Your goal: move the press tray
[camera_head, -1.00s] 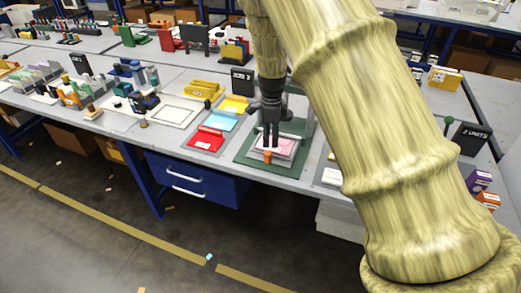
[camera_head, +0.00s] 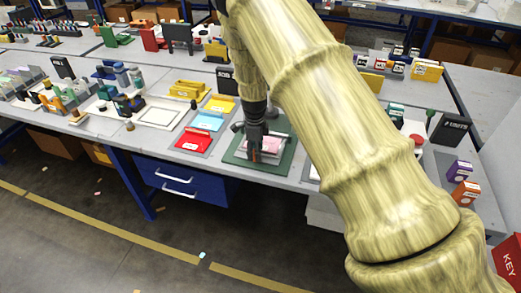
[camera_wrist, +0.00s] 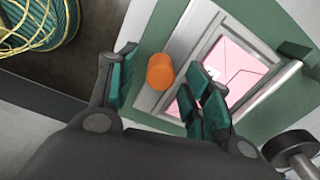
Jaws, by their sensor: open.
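The press tray (camera_head: 270,154) is a pale grey frame with a pink sheet (camera_head: 266,144) in it, lying on the green press base (camera_head: 286,162). In the wrist view the tray (camera_wrist: 188,45) lies tilted across the picture, with an upright orange knob (camera_wrist: 160,71) at its near edge. My gripper (camera_head: 255,152) is low over the tray's front edge in the head view and partly hides the knob. In the wrist view my gripper (camera_wrist: 166,84) is open, with a teal-padded finger on either side of the knob. Contact between the fingers and the knob cannot be made out.
A dark round-ended handle (camera_wrist: 288,145) is at the wrist view's lower right. Red (camera_head: 193,141), blue and yellow trays stand left of the press. Blue drawers (camera_head: 180,180) are below the table front.

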